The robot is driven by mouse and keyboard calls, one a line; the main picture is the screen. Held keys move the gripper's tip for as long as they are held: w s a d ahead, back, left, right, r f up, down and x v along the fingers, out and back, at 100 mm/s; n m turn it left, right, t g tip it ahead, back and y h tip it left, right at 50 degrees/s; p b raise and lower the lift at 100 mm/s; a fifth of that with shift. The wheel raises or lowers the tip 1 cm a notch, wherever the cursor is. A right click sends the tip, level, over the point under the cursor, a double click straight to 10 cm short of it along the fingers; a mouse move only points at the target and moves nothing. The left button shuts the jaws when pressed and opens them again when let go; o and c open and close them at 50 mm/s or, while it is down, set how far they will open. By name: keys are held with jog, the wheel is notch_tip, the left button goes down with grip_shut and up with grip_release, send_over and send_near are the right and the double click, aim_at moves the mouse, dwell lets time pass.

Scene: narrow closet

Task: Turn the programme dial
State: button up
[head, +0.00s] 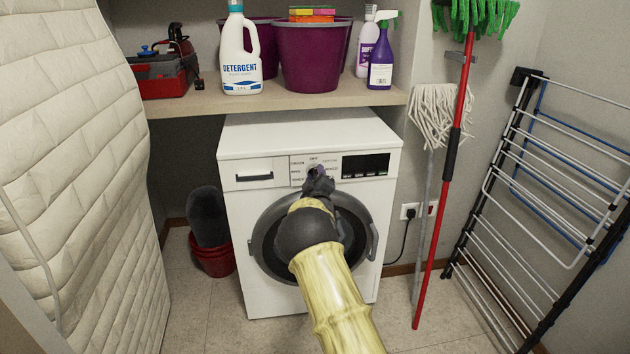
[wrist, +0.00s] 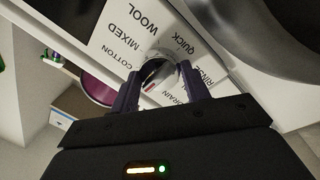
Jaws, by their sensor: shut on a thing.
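The washing machine (head: 245,210) stands under the shelf with its control panel facing me. The programme dial (wrist: 155,68) is a round silver knob on the white panel, ringed by printed words such as COTTON, MIXED, WOOL, QUICK and RINSE. My gripper (wrist: 158,85) has its two dark fingers on either side of the dial and is shut on it. In the head view, my gripper (head: 317,178) is at the panel and largely covers the dial. The pointer's exact setting cannot be told.
A shelf (head: 180,103) above holds a detergent bottle (head: 240,58), a purple tub (head: 310,60), a spray bottle (head: 381,60) and a red toolbox (head: 165,80). A mattress (head: 75,170) stands at left. Mops (head: 445,190) and a drying rack (head: 540,190) are at right.

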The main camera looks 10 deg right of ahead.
jog(key=shift+d+f+n, duration=0.1)
jog(key=shift+f+n, duration=0.15)
jog(key=shift+n, duration=0.15)
jog(key=o, duration=1)
jog(key=shift+r, duration=0.1)
jog(key=s, duration=0.5)
jog(key=s+a+f+p, duration=0.1)
jog(key=s, duration=0.5)
jog(key=s+p, duration=0.1)
jog(key=s, duration=0.5)
jog(key=shift+s+a+f, duration=0.15)
jog(key=shift+s+a, duration=0.05)
